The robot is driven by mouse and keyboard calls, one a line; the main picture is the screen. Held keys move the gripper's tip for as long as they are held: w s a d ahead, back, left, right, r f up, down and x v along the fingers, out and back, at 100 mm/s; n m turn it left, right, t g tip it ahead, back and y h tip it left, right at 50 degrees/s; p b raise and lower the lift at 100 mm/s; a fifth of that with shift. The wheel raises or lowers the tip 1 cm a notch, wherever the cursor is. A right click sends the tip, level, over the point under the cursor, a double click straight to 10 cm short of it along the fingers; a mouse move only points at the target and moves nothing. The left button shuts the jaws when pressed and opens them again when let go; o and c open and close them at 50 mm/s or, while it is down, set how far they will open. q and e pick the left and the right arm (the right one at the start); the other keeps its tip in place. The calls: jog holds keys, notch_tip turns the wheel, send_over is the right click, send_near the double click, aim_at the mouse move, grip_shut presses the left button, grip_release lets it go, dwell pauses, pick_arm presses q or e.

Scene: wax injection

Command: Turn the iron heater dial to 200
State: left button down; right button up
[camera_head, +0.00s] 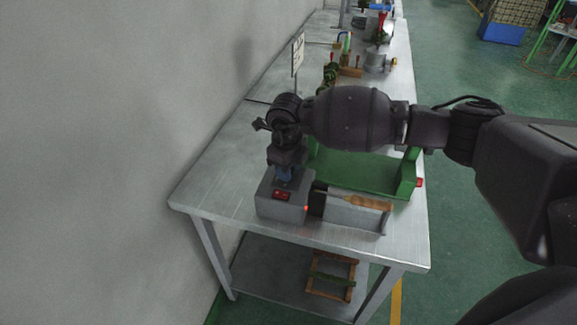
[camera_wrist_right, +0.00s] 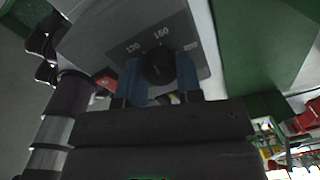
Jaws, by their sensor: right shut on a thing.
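The iron heater is a grey box (camera_head: 268,205) at the near end of the metal table, with a red switch (camera_head: 281,195) on it. My right gripper (camera_head: 284,175) reaches down onto its top. In the right wrist view the black round dial (camera_wrist_right: 157,66) sits between the two blue fingertips of my right gripper (camera_wrist_right: 158,82), which is shut on it. The scale plate (camera_wrist_right: 125,35) behind shows 120, 160 and a number at the right that looks like 200. I cannot tell where the dial points. My left gripper is not in view.
A wooden-handled iron (camera_head: 370,202) lies to the right of the heater. A green machine frame (camera_head: 365,172) stands just behind it. A small sign (camera_head: 298,54) and several tools stand farther back on the metal table (camera_head: 225,185). A wall runs along the left.

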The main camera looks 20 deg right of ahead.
jog(key=m+p, duration=0.1)
jog(key=m, duration=0.3)
jog(key=shift+m, duration=0.4)
jog(key=m+p, duration=0.1)
jog(key=m, duration=0.3)
jog(key=shift+w+m, duration=0.1)
jog(key=shift+m, duration=0.2)
jog(key=m, duration=0.3)
jog(key=shift+g+p, duration=0.3)
jog(key=shift+p, duration=0.1)
jog(key=shift+d+m+p, duration=0.1)
jog(key=shift+m+p, duration=0.35)
jog(key=shift+m, duration=1.65)
jog(key=o, duration=0.9)
jog(key=shift+o, duration=0.2)
jog(key=shift+r, duration=0.15)
notch_tip(320, 180, up, 10)
jog(key=b, duration=0.1)
jog(key=shift+w+r, duration=0.15)
jog(key=shift+r, duration=0.1)
